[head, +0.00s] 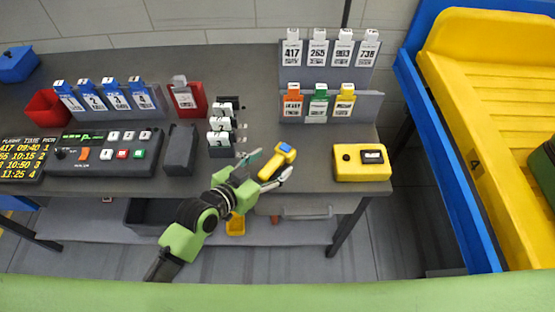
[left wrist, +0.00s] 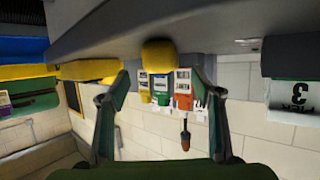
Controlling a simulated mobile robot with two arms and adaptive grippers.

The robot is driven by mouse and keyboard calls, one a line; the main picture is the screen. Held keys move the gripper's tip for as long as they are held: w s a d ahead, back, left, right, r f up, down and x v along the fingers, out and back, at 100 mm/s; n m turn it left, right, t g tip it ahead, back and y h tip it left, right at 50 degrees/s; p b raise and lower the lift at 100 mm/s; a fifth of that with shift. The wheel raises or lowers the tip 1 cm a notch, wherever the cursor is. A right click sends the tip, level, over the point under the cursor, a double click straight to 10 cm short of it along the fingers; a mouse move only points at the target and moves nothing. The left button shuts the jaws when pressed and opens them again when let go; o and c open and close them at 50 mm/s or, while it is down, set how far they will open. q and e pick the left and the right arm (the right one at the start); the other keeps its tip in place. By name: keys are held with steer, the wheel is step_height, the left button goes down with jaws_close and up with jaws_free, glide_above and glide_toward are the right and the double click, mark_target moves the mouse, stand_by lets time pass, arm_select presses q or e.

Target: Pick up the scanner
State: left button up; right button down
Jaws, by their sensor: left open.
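The scanner (head: 279,159), yellow with a grey-blue patch on its head, lies near the front edge of the grey table in the head view. My left gripper (head: 268,168) reaches in from the front with its fingers open, one on each side of the scanner's lower end. In the left wrist view a yellow rounded end, apparently the scanner (left wrist: 158,53), shows between the two spread fingers of the left gripper (left wrist: 160,84). I cannot tell whether the fingers touch it. My right gripper is not in view.
A yellow box (head: 362,174) with a display stands right of the scanner. A small rack of white tags (head: 221,151) and a dark bin (head: 181,150) are to the left. Card holders (head: 365,107) stand behind. The table between is clear.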

mark_target(277, 158)
arm_select(q)
steer(key=shift+p+x, duration=0.35)
steer(key=shift+x, duration=2.05)
steer(key=shift+a+f, duration=0.1)
steer(key=c, duration=1.4)
